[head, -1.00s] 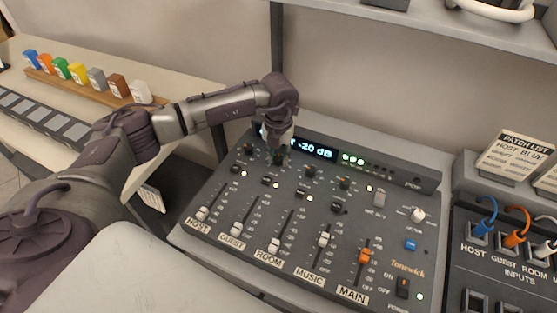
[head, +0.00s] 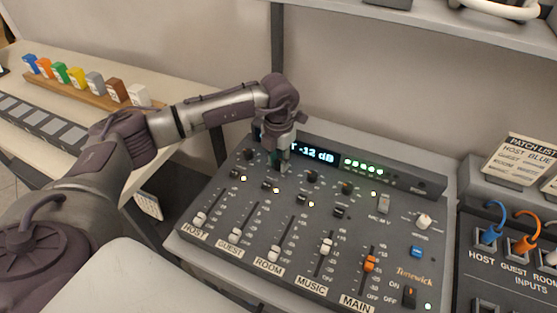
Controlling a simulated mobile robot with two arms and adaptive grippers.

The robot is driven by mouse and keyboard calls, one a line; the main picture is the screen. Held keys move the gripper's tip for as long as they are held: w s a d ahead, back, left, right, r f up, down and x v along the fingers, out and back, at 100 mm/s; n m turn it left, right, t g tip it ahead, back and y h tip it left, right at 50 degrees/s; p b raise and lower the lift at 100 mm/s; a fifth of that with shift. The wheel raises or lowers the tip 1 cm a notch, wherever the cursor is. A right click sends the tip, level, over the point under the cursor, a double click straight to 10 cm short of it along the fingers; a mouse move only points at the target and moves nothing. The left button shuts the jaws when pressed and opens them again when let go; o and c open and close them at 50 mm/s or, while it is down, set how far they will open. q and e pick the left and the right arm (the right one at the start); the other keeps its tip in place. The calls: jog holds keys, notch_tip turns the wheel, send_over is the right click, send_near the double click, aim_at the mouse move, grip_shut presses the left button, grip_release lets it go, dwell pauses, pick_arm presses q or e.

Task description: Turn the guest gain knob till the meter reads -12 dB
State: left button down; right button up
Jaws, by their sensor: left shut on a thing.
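The dark mixing desk (head: 205,205) has a row of gain knobs along its upper part, above the faders. My left gripper (head: 279,162) points down at the second knob from the left, in line with the GUEST fader. It is shut on that guest gain knob, which its fingers mostly hide. The meter display (head: 318,153) just right of the gripper reads -12 dB in pale blue; its left end is covered by the gripper. Several green lights (head: 364,165) glow beside it. My right gripper is not in view.
The host knob (head: 248,154) is close left of the gripper and the room knob (head: 312,175) close right. Faders (head: 235,237) fill the desk's front. A patch panel (head: 480,262) with cables stands right, a shelf (head: 430,22) hangs above, and colored blocks (head: 60,71) stand far left.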

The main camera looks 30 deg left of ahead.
aim_at(278, 162)
pick_arm(q)
jog(key=c, duration=0.9)
grip_release()
notch_tip(278, 162, up, 12)
jog(key=shift+r, duration=0.1)
dwell(0.3)
